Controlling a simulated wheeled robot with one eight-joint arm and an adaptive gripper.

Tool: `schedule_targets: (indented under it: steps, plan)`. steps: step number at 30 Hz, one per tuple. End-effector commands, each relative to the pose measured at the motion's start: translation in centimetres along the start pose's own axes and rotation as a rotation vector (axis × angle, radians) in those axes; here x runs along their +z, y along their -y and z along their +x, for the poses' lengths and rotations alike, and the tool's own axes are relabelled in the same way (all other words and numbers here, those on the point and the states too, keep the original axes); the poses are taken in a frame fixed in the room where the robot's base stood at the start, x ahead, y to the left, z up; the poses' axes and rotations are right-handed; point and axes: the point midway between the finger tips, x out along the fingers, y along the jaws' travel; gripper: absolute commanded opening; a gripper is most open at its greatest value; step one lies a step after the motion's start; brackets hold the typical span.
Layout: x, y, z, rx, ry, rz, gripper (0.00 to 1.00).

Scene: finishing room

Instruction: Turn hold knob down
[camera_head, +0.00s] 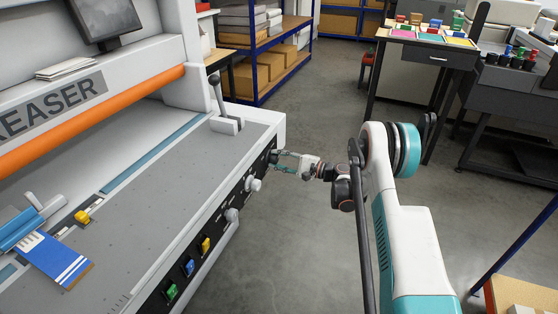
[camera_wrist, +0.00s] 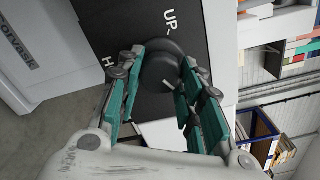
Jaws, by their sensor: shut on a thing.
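The hold knob (camera_wrist: 160,66) is a dark round knob with a white pointer line, on the creaser's black front panel (camera_wrist: 112,28). In the wrist view it sits between the two teal-padded fingers of my gripper (camera_wrist: 163,58), which is shut on it. "UP" and a partly hidden word starting with "H" are printed beside it. In the head view my gripper (camera_head: 279,160) reaches the panel's far end from the right, and the knob is mostly hidden there.
Two pale knobs (camera_head: 253,184) (camera_head: 232,215) and yellow, blue and green switches (camera_head: 190,266) line the same panel nearer me. A lever (camera_head: 216,92) stands on the machine's top. The grey floor (camera_head: 310,215) beside the machine is clear.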

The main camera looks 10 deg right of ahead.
Motion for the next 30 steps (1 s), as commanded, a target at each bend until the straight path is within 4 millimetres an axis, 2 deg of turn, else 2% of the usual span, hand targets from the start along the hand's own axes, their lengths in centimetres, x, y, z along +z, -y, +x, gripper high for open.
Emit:
schedule_targets:
  steps: [12, 13, 15, 25, 30]
  plan:
    - [-0.1, 0.0, -0.1, 0.0, -0.003, 0.005, 0.1]
    - [-0.1, 0.0, -0.1, 0.0, -0.003, 0.005, 0.41]
    - [-0.1, 0.0, -0.1, 0.0, -0.002, 0.005, 0.53]
    - [0.0, 0.0, -0.1, 0.0, -0.001, 0.005, 0.53]
    - [-0.1, 0.1, -1.6, -0.001, -0.003, 0.005, 0.53]
